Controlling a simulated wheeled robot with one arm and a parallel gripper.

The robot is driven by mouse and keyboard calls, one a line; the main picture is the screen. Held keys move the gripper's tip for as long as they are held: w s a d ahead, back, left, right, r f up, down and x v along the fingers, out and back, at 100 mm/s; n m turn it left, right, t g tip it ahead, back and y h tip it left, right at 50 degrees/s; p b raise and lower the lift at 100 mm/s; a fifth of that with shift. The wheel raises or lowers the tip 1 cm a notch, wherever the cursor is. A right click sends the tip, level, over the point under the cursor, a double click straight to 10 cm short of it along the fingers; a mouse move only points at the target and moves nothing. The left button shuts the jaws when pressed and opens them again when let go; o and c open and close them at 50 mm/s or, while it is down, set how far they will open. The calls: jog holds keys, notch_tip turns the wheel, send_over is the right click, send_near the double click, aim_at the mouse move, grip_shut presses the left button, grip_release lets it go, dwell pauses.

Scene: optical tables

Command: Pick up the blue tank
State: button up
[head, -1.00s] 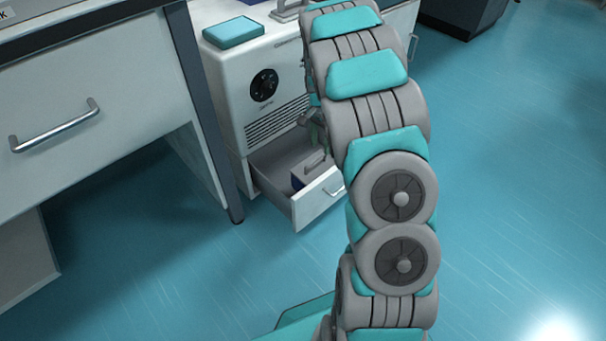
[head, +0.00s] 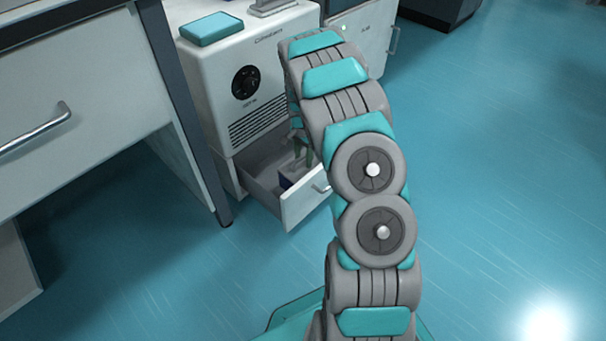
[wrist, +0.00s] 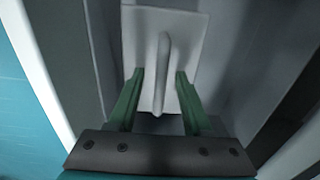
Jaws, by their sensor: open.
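The blue tank (head: 285,183) sits in the open drawer (head: 304,204) of the white cabinet. Only a small dark blue part of its side shows in the head view, and my arm hides part of it. In the wrist view its pale top (wrist: 145,40) is seen from above, with a raised grey handle (wrist: 163,70) running along the middle. My gripper (wrist: 159,75) is open, with one green finger on each side of the handle and gaps between. In the head view my gripper (head: 301,158) is just above the tank, partly hidden by my arm.
The white cabinet (head: 255,45) with a black dial stands behind the drawer, with a teal box (head: 211,29) on top. A desk with a metal handle (head: 38,130) is at the left. Open blue floor (head: 500,180) lies to the right.

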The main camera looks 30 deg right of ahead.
jog(key=shift+f, duration=0.1)
jog(key=shift+c, duration=0.3)
grip_shut()
dwell(1.0)
